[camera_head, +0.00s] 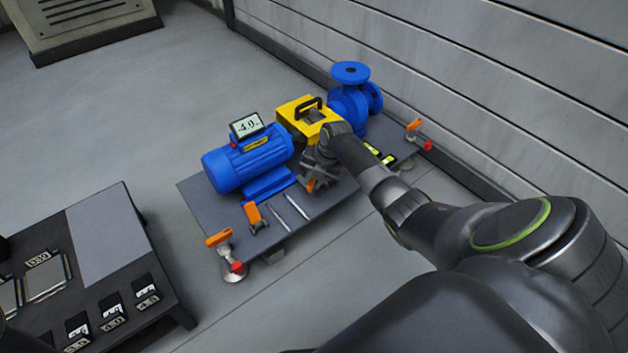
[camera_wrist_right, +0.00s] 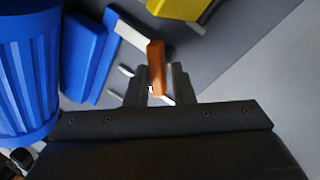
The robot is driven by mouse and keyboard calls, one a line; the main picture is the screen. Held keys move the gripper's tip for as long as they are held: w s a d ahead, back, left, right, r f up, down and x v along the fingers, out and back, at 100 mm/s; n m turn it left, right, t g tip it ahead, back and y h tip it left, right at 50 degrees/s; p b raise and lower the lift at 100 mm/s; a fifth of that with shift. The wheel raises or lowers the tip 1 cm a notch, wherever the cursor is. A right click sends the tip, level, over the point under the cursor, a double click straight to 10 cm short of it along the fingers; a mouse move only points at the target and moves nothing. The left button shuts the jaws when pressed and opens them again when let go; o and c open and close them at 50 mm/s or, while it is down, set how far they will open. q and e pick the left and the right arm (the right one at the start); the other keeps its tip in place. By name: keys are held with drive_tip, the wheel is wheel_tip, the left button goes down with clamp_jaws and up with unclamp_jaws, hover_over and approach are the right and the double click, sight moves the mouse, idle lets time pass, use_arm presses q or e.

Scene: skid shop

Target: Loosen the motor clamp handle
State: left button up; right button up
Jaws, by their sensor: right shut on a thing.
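My right gripper (camera_head: 314,182) is at the motor's right front side. It is shut on an orange clamp handle (camera_head: 310,186), which is mostly hidden by the gripper in the head view. In the right wrist view the orange handle (camera_wrist_right: 156,56) stands between the two dark fingers (camera_wrist_right: 158,85), with the ribbed blue motor (camera_wrist_right: 25,70) to the left. Another orange handle (camera_head: 254,213) stands at the motor's front left. My left gripper is not in view.
A yellow guard (camera_head: 293,113) and blue pump (camera_head: 349,100) stand behind my gripper. Orange handles (camera_head: 218,237) and red knobs (camera_head: 428,145) are at the plate corners. Thin tools (camera_head: 296,206) lie on the plate. A dark table (camera_head: 105,235) with labelled pieces stands left. The wall runs behind.

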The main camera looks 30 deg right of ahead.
drive_tip(key=shift+a+n+y, duration=0.3)
drive_tip(key=shift+a+n, duration=0.05)
drive_tip(key=shift+n, duration=0.35)
